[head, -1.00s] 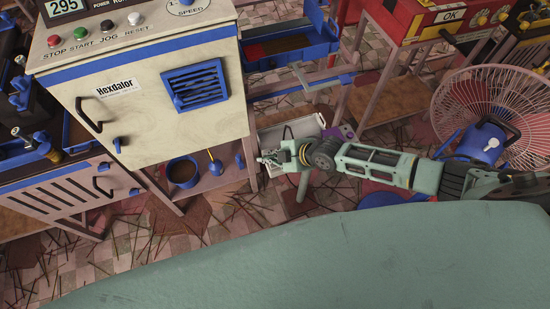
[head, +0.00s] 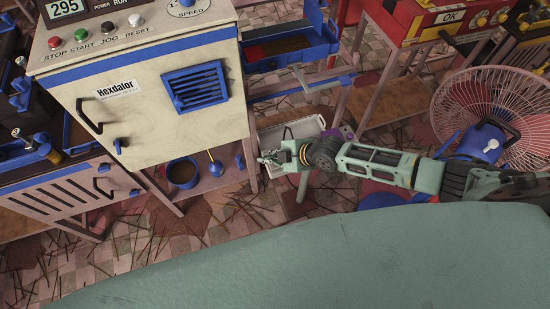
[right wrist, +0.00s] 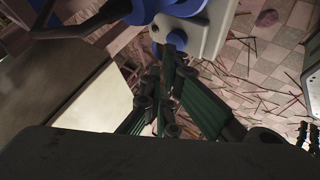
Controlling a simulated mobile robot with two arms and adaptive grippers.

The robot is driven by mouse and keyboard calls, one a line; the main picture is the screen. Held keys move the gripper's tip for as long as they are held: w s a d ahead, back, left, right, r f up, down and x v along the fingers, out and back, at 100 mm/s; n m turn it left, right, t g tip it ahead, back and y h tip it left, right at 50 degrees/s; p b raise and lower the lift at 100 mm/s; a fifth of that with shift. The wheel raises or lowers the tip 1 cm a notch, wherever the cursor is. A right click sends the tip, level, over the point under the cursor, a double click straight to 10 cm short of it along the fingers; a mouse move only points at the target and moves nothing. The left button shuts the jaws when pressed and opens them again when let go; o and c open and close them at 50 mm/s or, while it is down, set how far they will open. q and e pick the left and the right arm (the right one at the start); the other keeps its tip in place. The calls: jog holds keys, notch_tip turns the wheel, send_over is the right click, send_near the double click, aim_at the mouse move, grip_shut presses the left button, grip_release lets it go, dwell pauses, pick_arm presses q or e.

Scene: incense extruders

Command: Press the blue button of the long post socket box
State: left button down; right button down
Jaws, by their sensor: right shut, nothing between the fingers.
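My right gripper (head: 266,158) reaches in from the right in the head view, low beside the right side of the cream cabinet (head: 150,110). In the right wrist view the gripper (right wrist: 172,50) is shut and empty, its fingertips close to a light grey box (right wrist: 208,38) with blue round parts (right wrist: 183,8) on it. A small blue piece (right wrist: 157,50), perhaps the button, shows at the box's edge beside the fingertips. I cannot tell whether they touch it. In the head view I cannot clearly make out this box. My left gripper is not in view.
A grey-white tray (head: 303,127) lies just behind the right gripper in the head view. A blue tray (head: 290,47) sits above it. A red-bladed fan (head: 480,105) stands at right. Thin sticks litter the tiled floor (head: 110,250).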

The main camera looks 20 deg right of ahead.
notch_tip(320, 180, up, 6)
jog(key=p, duration=0.4)
jog(key=shift+p, duration=0.4)
